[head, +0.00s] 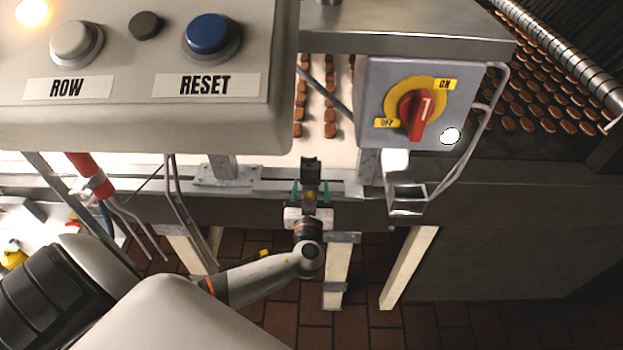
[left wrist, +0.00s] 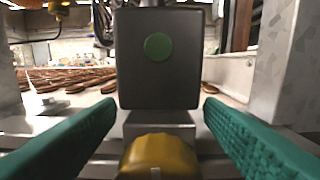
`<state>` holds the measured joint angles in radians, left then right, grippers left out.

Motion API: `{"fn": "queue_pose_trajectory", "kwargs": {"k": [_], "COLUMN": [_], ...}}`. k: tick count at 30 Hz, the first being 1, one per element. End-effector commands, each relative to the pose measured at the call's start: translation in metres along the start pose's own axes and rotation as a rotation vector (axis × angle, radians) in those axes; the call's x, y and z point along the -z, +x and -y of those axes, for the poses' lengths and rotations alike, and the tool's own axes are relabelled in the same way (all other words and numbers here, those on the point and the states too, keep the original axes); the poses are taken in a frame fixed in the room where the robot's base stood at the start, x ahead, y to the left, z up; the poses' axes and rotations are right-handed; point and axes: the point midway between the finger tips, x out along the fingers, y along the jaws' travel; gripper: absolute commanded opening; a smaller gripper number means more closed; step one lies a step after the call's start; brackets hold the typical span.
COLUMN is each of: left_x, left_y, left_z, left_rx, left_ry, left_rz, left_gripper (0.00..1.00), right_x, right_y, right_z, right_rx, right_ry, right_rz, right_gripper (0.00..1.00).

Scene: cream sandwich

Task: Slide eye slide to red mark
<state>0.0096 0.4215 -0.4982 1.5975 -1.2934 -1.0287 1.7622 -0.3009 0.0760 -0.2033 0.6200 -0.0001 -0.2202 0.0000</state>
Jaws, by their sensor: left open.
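The eye slide is a black box (head: 311,167) on the metal rail at the conveyor's near edge. In the left wrist view its dark face (left wrist: 158,85) has a green disc, with a yellow knob (left wrist: 158,158) below it. My left gripper (head: 311,190) is at the slide from the near side. Its teal fingers (left wrist: 160,115) are open, one on each side of the knob and the lower box, with gaps visible. I cannot make out a red mark on the rail in either view. My right gripper is not in view.
A control box (head: 130,125) with ROW and RESET buttons overhangs the rail at left. A switch box (head: 375,100) with a red rotary handle stands close right. Brackets and cables hang near the rail. Brown biscuits (head: 330,115) lie on the belt behind the slide.

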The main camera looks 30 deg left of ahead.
Motion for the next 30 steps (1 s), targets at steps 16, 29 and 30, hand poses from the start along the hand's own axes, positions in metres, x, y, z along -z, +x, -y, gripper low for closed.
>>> {"fn": "queue_pose_trajectory", "kwargs": {"k": [16, 29, 30], "left_x": [0.001, 0.004, 0.006], "left_y": [0.020, 0.019, 0.019], "left_z": [0.000, -0.004, -0.008], "left_rx": [0.000, 0.000, 0.000], "left_ry": [0.000, 0.000, 0.001], "left_rz": [-0.001, -0.002, -0.003], "left_gripper": [0.57, 0.06, 0.06], "right_x": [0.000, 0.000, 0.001], "right_y": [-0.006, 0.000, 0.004], "right_z": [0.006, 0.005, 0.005], "right_rx": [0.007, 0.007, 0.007], "right_ry": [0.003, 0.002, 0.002], "right_rz": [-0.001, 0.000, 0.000], "right_gripper": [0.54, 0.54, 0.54]}}
